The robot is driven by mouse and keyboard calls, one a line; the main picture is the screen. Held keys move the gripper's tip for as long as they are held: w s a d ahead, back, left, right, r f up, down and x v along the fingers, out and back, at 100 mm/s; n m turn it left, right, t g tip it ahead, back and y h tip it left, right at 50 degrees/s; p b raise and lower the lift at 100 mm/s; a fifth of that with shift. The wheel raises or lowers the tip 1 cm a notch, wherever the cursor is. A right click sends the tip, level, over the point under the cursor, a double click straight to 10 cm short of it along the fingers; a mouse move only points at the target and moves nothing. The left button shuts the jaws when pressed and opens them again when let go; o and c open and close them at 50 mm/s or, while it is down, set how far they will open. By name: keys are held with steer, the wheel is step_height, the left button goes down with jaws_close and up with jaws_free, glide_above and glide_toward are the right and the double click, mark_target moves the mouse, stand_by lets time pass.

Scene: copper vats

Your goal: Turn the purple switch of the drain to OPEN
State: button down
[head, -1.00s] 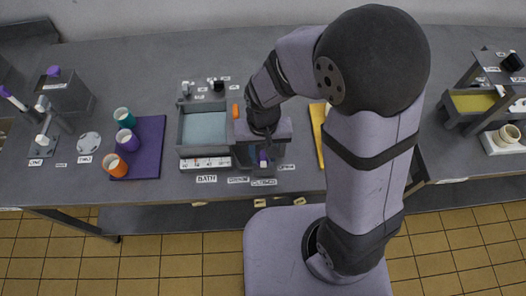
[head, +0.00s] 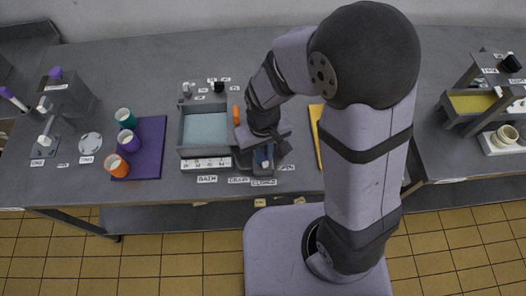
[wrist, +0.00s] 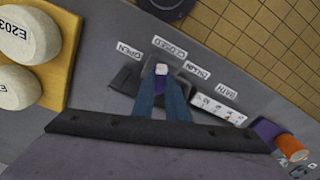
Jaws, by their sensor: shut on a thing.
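The drain's purple switch (wrist: 160,83) has a white tip and sits on a dark base (wrist: 126,80). My gripper (wrist: 161,92) is shut on it, one blue finger on each side. In the wrist view the white tip points up, nearer the CLOSED label (wrist: 170,48) than the OPEN label (wrist: 130,50). In the head view the switch's white tip (head: 265,165) shows just above the CLOSED label (head: 263,182); the OPEN label (head: 285,168) is to the right. The gripper (head: 262,155) and wrist hide most of the base there.
The grey bath (head: 181,135) with a scale strip (head: 206,163) stands left of the drain. An orange object (head: 236,114) is close beside the wrist. White weights (wrist: 22,36) on a yellow board (wrist: 64,60) lie on the other side. Cups stand on a purple mat (head: 150,160) further left.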

steer(key=n+p, duration=0.1)
steer(key=n, duration=0.6)
steer(key=shift+r, duration=0.15)
steer(key=n+p, duration=0.1)
steer(key=n, duration=0.6)
steer(key=shift+w+p, duration=0.1)
steer(key=shift+p, duration=0.2)
steer(key=c, duration=1.8)
jaws_free()
steer(key=shift+o, duration=0.2)
steer(key=shift+r+b, duration=0.65)
steer(key=shift+r, duration=2.95)
